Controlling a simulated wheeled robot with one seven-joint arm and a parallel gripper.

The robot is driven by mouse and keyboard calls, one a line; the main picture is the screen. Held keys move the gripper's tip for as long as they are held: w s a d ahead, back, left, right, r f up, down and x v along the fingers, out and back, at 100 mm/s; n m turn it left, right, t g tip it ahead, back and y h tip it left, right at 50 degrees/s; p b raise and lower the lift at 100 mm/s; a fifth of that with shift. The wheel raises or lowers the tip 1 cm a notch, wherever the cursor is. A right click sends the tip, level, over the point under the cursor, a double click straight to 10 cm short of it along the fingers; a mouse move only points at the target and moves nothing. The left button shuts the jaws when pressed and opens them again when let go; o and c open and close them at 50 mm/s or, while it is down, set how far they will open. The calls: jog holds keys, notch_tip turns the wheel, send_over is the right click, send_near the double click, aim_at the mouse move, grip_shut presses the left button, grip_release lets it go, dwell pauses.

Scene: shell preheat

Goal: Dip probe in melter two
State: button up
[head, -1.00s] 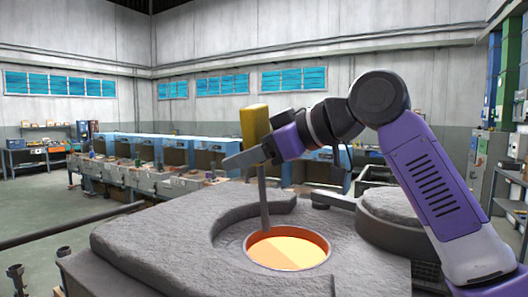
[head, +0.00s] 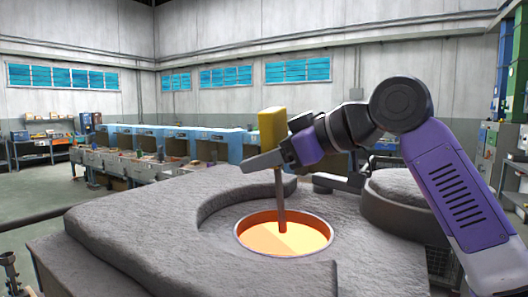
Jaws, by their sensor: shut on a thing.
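The probe has a yellow block handle (head: 272,129) at its top and a thin grey rod (head: 279,195) hanging down. My gripper (head: 275,160) is shut on the probe just below the yellow handle; its fingers partly hide the rod's upper end. The probe stands close to upright over the round opening of the grey melter (head: 130,230). The rod's lower end reaches into the opening and shows a reddish glow against the bright orange melt (head: 285,240). I cannot tell exactly how deep the tip is. No number marking shows on the melter.
A round grey lid (head: 395,195) sits to the right of the opening, under my arm. A row of blue-topped workstations (head: 215,145) runs behind. Shelves (head: 40,145) stand at the far left. Open floor lies on the left.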

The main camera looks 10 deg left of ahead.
notch_tip(320, 180, down, 4)
jog(key=shift+f+b, duration=0.2)
jog(key=shift+b, duration=0.6)
jog(key=shift+p, duration=0.35)
dwell(2.8)
